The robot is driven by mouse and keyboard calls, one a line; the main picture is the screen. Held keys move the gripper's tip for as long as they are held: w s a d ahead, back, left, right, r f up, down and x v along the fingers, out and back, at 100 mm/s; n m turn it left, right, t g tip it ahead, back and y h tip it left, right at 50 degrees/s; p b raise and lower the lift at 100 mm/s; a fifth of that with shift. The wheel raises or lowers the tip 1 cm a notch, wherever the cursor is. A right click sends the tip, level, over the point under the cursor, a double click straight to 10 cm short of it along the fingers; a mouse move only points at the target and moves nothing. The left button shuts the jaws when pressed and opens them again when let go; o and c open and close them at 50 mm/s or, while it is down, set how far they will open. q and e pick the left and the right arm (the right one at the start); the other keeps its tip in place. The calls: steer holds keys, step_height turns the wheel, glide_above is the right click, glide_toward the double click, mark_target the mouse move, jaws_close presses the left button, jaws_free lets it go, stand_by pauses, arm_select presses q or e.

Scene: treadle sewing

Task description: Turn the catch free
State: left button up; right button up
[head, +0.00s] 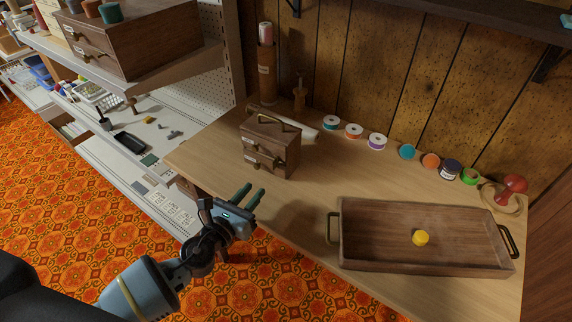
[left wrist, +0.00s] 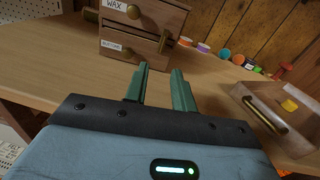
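A small wooden chest (head: 270,145) with two drawers stands on the table, and a brass catch (head: 279,163) shows at the right of its front. In the left wrist view the drawers are labelled WAX and BUTTONS, each with a round knob, and the catch (left wrist: 163,42) stands roughly upright beside them. My left gripper (head: 249,195) is in front of the chest, near the table's front edge, pointing toward it. Its green fingers (left wrist: 160,88) are apart with nothing between them, and they do not touch the catch. My right gripper is in neither view.
A wooden tray (head: 375,262) with a yellow object (head: 420,238) lies to the right. Several thread spools line the back wall, with a red pincushion-like object (head: 514,184) at far right. Shelves (head: 150,140) stand left. The table between chest and tray is clear.

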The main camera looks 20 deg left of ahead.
mark_target(273, 167)
arm_select(q)
steer(key=shift+w+d+r+m, duration=0.2)
steer(key=shift+w+r+m, duration=0.2)
steer(key=shift+w+m, duration=0.15)
steer(key=x, duration=0.7)
steer(key=shift+w+d, duration=0.1)
steer(key=shift+w, duration=0.05)
jaws_close()
